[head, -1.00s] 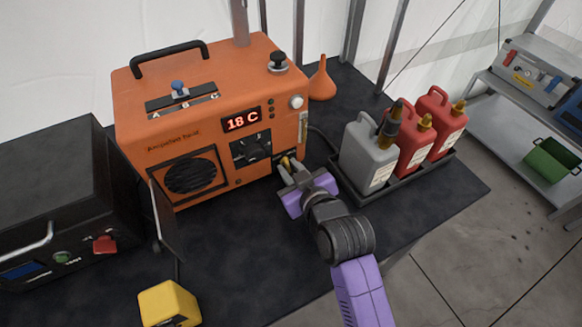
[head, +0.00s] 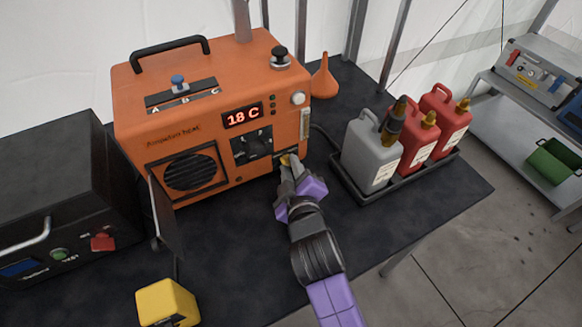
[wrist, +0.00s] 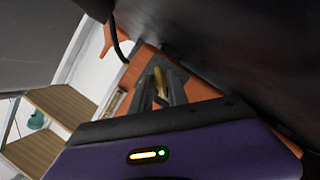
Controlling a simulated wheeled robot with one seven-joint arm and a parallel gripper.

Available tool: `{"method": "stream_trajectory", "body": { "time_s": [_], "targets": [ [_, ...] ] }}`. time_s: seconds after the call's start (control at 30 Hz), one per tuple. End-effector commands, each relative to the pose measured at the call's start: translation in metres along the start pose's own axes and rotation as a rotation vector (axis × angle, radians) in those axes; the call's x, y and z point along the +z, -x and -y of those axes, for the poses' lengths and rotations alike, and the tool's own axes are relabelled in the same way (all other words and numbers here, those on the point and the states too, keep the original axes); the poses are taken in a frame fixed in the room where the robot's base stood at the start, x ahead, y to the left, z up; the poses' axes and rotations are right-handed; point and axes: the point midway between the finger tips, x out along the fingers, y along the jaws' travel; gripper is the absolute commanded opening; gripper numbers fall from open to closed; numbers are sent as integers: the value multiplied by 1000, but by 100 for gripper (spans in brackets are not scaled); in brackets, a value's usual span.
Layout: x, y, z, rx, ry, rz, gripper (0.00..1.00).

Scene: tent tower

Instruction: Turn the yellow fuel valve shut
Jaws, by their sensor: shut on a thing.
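The orange heater (head: 220,115) stands on the dark table, its display reading 18 C. The yellow fuel valve (head: 285,159) is low on the heater's front at the right corner, mostly covered by my fingers. My gripper (head: 286,168) is shut on the valve. In the wrist view the yellow valve handle (wrist: 161,80) shows between the two dark fingertips (wrist: 161,88), with the orange heater (wrist: 195,85) behind. The handle's exact angle is hard to tell.
A tray holds a grey can (head: 370,155) and two red cans (head: 415,145) to the right. An orange funnel (head: 323,80) stands behind the heater's corner. A black box (head: 60,190) and yellow block (head: 167,303) are at left. The heater's small door (head: 165,215) hangs open.

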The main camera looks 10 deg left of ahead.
Motion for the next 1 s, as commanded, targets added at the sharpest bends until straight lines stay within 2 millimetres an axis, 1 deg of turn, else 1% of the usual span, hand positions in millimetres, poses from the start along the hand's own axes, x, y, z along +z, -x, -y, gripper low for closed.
{"method": "stream_trajectory", "body": {
  "time_s": [0.43, 0.47, 0.5, 0.83, 0.93, 1.0],
  "targets": [
    [1, 0, 1, 2, 8, 2, 0],
    [1, 0, 1, 2, 8, 2, 26],
    [1, 0, 1, 2, 8, 2, 31],
    [1, 2, 1, 2, 7, 1, 31],
    [1, 11, 1, 1, 6, 1, 31],
    [1, 21, 2, 1, 6, 1, 31]
  ]
}}
